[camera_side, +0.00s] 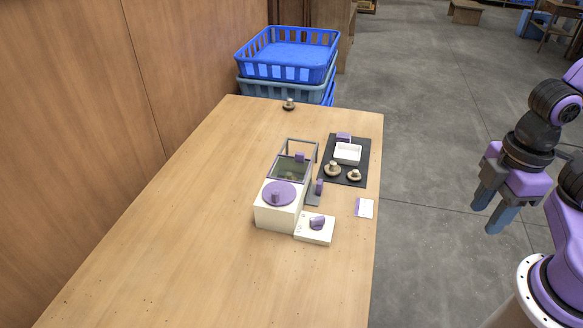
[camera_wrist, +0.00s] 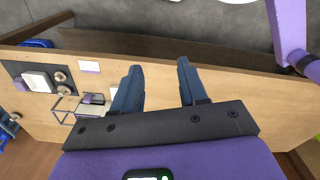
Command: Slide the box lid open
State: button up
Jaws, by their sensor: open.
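The box (camera_side: 278,215) is cream with a round purple knob on its near top, and stands on the wooden table. Its lid (camera_side: 287,172) is a dark see-through panel with a small purple handle (camera_side: 300,157), and appears to cover the far part of the box. A grey open frame (camera_side: 302,143) stands just behind the lid. My gripper (camera_side: 484,218) is open and empty, off the table's right edge, well apart from the box. In the wrist view my gripper (camera_wrist: 159,68) shows two spread blue-grey fingers; the left finger hides part of the box.
Another mushroom (camera_side: 289,104) sits at the table's far end. A small white control box (camera_side: 314,230) and a card (camera_side: 365,208) lie near the right edge. Blue crates (camera_side: 288,72) stand beyond. The near table is clear.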

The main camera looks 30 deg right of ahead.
jog(key=shift+w+a, duration=0.1)
jog(key=m+t+y, duration=0.3)
jog(key=m, duration=0.1)
send_over(301, 153)
jog(key=s+d, duration=0.5)
jog(key=f, duration=0.1)
jog(key=x, duration=1.6)
jog(key=shift+w+a+f, duration=0.15)
jog(key=shift+w+f, duration=0.05)
jog(key=shift+f, duration=0.15)
grip_shut()
